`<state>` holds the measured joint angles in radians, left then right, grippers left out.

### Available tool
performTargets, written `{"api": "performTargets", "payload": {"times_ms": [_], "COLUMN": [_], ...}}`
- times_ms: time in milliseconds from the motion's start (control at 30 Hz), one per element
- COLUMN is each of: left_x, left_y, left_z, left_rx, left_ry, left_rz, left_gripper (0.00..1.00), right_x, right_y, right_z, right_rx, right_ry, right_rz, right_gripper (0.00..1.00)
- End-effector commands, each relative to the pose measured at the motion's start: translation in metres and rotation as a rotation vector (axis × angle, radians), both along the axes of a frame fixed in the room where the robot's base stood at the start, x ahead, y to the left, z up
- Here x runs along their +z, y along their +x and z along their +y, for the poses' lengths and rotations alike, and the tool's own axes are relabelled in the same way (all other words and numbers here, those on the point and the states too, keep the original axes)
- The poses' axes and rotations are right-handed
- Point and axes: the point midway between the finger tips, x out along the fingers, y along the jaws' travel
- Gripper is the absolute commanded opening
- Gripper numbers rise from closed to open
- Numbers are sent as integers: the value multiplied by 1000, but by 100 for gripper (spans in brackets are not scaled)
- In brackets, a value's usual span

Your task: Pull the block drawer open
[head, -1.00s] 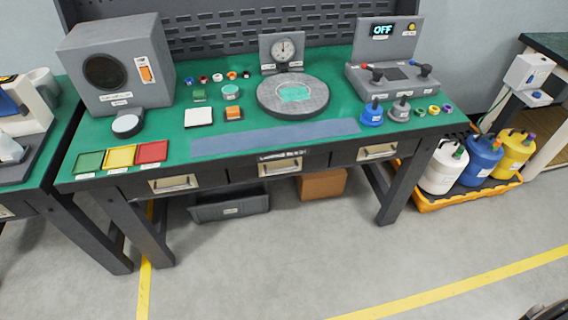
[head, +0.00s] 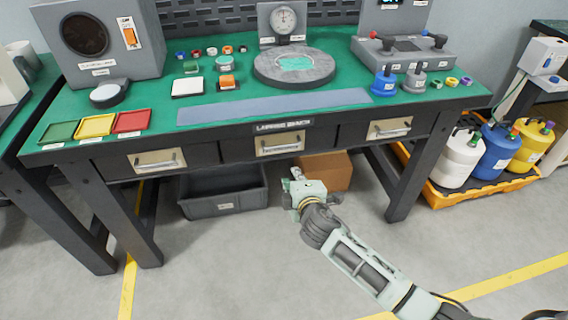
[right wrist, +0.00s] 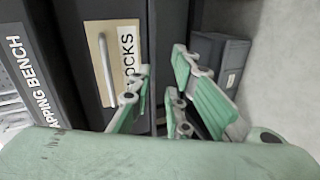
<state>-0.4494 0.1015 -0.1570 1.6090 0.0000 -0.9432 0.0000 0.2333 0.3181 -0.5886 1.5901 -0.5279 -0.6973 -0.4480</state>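The block drawer is the middle drawer (head: 262,142) of the lapping bench. It is shut, with a pale front plate and a bar handle (head: 280,149). My right gripper (head: 292,180) is just below and in front of this drawer. In the right wrist view its green fingers (right wrist: 161,75) are apart and empty, with the handle to their left, not between them. My left gripper is not in view.
Shut drawers flank it at left (head: 150,162) and right (head: 388,130). Under the bench are a grey bin (head: 222,195) and a cardboard box (head: 325,168), close behind my gripper. The bench legs stand either side. The floor in front is clear.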

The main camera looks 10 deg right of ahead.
Motion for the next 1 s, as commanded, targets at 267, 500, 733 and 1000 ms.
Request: {"api": "performTargets", "payload": {"times_ms": [267,500,733,1000], "left_x": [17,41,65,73], "left_y": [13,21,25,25], "left_z": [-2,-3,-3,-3], "left_rx": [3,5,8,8], "left_ry": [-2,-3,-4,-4], "left_rz": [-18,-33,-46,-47], "left_gripper": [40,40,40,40], "right_x": [65,56,50,49], "right_y": [18,53,81,89], "right_z": [17,17,17,17], "right_rx": [46,47,46,47], "right_ry": [-111,-109,-107,-106], "right_rz": [-159,-157,-156,-154], "right_gripper": [17,17,17,17]}}
